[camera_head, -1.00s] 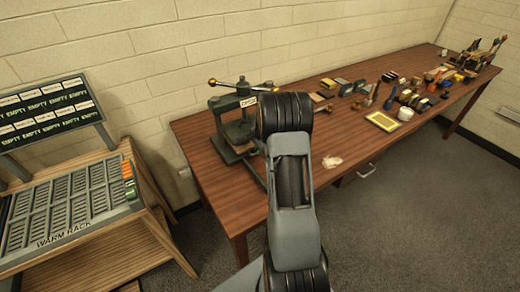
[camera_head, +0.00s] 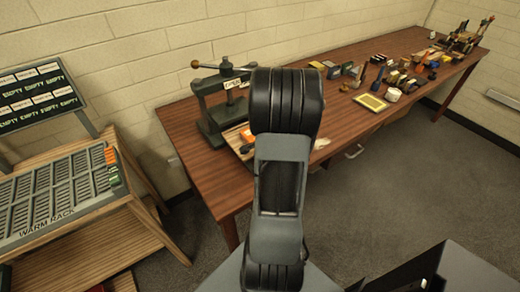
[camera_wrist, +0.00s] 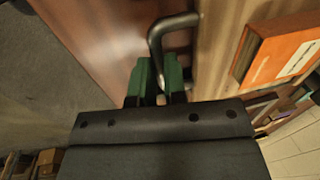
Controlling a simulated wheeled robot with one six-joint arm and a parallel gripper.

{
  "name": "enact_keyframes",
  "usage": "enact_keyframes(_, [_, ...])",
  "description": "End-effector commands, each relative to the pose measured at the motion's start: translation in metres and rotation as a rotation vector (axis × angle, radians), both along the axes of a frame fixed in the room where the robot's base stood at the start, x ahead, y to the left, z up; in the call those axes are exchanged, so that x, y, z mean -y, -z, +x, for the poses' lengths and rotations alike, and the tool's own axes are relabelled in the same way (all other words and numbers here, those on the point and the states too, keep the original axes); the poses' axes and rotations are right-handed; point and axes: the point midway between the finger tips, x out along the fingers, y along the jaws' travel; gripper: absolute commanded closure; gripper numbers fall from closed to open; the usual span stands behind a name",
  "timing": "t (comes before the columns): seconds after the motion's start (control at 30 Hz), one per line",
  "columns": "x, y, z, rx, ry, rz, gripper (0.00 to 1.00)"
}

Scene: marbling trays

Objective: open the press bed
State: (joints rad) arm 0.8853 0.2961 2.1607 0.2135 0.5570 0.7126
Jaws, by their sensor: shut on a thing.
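The dark green press (camera_head: 212,118) stands at the near left end of the wooden table, its lever on top. Its bed, a pale wooden board (camera_head: 232,140), juts out at the front with an orange block on it; my arm hides part of it. In the wrist view, the board (camera_wrist: 218,45) bears the orange block (camera_wrist: 275,50) on the right. A dark bent handle (camera_wrist: 172,22) reaches from the board to my gripper (camera_wrist: 158,78). The green fingers are shut on the handle. The head view hides my gripper behind my arm.
The table (camera_head: 190,140) carries several small tools and boxes and a yellow-framed tray (camera_head: 371,102) to the right. The warm rack (camera_head: 60,200) stands on a wooden stand at left. Grey floor (camera_head: 400,170) is open in front of the table.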

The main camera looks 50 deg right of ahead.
Motion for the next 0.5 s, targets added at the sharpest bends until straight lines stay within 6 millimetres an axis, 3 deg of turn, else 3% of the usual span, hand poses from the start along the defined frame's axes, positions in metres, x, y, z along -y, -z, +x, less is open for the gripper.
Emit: enact_keyframes(0.5, [-0.0029, -0.0004, -0.0099, 0.0, -0.002, 0.0, 1.0])
